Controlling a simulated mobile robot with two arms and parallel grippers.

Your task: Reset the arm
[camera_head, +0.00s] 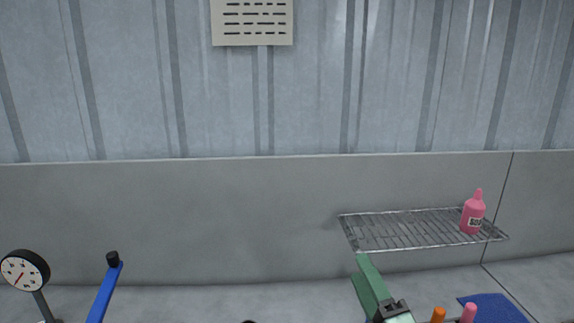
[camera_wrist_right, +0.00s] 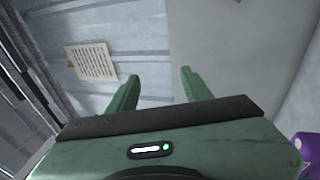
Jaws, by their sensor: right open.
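My right gripper (camera_head: 369,285) shows green at the lower right of the head view, raised in front of the grey wall and below the wire shelf. In the right wrist view its two green fingers (camera_wrist_right: 158,85) stand well apart with nothing between them. The gripper is open and empty. The rest of my right arm is mostly cut off by the bottom edge of the head view. My left gripper is in neither view.
A wire shelf (camera_head: 400,236) on the wall holds a pink bottle (camera_head: 473,215). A round dial gauge (camera_head: 24,270) and a blue bar with a black knob (camera_head: 104,292) stand at lower left. Orange (camera_head: 438,315) and pink (camera_head: 468,313) tops and a blue surface (camera_head: 497,308) show at lower right.

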